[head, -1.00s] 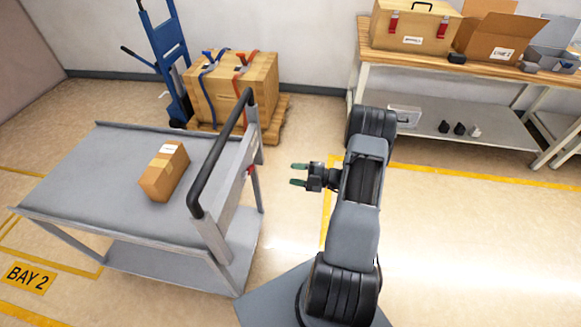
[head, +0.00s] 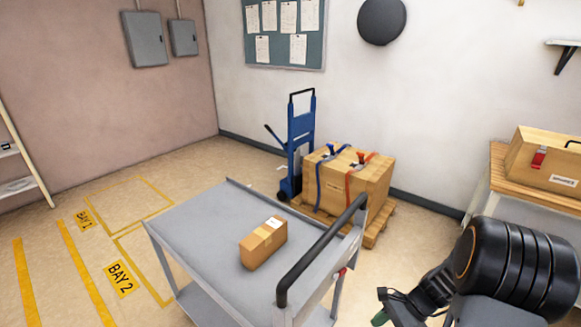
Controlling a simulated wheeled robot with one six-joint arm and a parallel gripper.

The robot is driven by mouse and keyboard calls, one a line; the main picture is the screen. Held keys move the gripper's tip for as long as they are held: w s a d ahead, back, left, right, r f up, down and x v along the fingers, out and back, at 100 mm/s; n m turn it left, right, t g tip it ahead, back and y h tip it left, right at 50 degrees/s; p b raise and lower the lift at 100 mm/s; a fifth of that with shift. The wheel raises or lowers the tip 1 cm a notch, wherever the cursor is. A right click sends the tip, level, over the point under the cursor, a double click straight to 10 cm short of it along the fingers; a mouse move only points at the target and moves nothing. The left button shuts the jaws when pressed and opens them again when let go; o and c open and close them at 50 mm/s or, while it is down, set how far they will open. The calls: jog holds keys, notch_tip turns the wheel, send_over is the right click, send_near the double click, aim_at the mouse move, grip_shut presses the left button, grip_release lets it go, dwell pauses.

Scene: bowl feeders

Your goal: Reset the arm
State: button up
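My arm is at the lower right of the head view, with its dark ribbed joint (head: 512,268) nearest the camera. My gripper (head: 380,318) is at the bottom edge, right of the cart's black handle. One green-tipped finger shows, and the rest is cut off by the frame or hidden, so its opening cannot be judged. I see nothing held in the part that shows.
A grey cart (head: 195,235) carries a small cardboard box (head: 263,243); its black handle (head: 322,250) rises near my gripper. Behind stand a blue hand truck (head: 301,140) and a strapped wooden crate (head: 340,190) on a pallet. A workbench (head: 490,195) is at right. Floor at left is clear.

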jog(key=s+a+r+n+t+h+p, duration=0.1)
jog(key=a+r+n+t+h, duration=0.1)
jog(key=r+n, duration=0.6)
jog(key=s+a+r+n+t+h+p, duration=0.1)
jog(key=s+a+r+n+t+h, duration=0.1)
jog(key=a+r+n+h, duration=0.3)
notch_tip(320, 180, up, 7)
jog(key=n+t, duration=0.1)
jog(key=n, duration=0.2)
jog(key=shift+a+n+t+h, duration=0.15)
jog(key=shift+n+t+h, duration=0.15)
jog(key=shift+h, duration=0.1)
